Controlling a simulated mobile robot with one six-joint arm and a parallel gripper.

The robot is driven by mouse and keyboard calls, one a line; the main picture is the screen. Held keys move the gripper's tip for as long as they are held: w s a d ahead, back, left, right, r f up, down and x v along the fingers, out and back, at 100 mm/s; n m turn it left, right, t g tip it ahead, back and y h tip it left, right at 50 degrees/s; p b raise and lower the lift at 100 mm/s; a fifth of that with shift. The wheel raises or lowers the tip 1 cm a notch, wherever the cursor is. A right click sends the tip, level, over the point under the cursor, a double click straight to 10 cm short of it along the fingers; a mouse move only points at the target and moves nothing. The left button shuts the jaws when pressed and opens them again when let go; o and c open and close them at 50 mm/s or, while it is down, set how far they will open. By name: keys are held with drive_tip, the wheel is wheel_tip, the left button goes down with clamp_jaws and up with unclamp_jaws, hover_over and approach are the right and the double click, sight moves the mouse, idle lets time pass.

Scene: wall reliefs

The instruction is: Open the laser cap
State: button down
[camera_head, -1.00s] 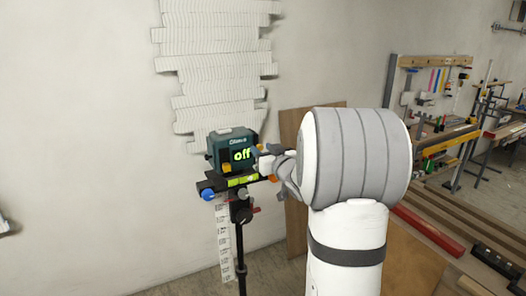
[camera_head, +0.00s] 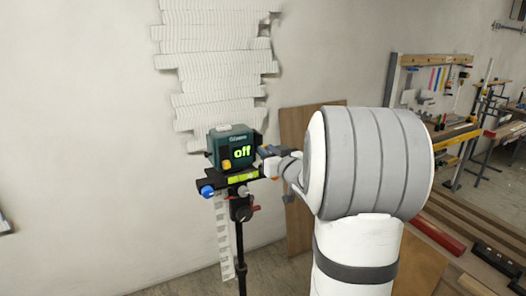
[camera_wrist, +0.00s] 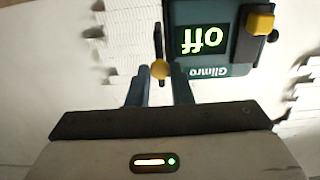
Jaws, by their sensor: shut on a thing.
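The laser device (camera_head: 231,150) is a teal box with a green "off" display, mounted on a tripod. It shows upside down in the wrist view (camera_wrist: 210,60). A narrow black flap (camera_wrist: 158,42) with a round yellow knob (camera_wrist: 160,70) stands at the device's side, which looks like the laser cap. My gripper (camera_wrist: 160,78) is shut on the yellow knob, its two fingers on either side of it. In the head view my gripper (camera_head: 267,154) is at the device's right side, and my arm hides part of it. A second yellow knob (camera_wrist: 261,20) sits on the device's other side.
The tripod (camera_head: 240,235) carries a mount with a green level (camera_head: 243,176), a blue knob (camera_head: 207,191) and a red lever. White relief slats (camera_head: 215,70) cover the wall behind. A wooden board (camera_head: 299,200) leans behind my arm. Workbenches stand at the right.

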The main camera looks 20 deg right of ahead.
drive_tip(key=s, duration=0.3)
drive_tip(key=c, duration=1.3)
unclamp_jaws()
drive_tip(key=shift+s, duration=0.1)
drive_tip(key=s+b, duration=0.1)
drive_tip(key=s, duration=0.6)
drive_tip(key=shift+s+d, duration=0.15)
drive_tip(key=shift+s, duration=0.2)
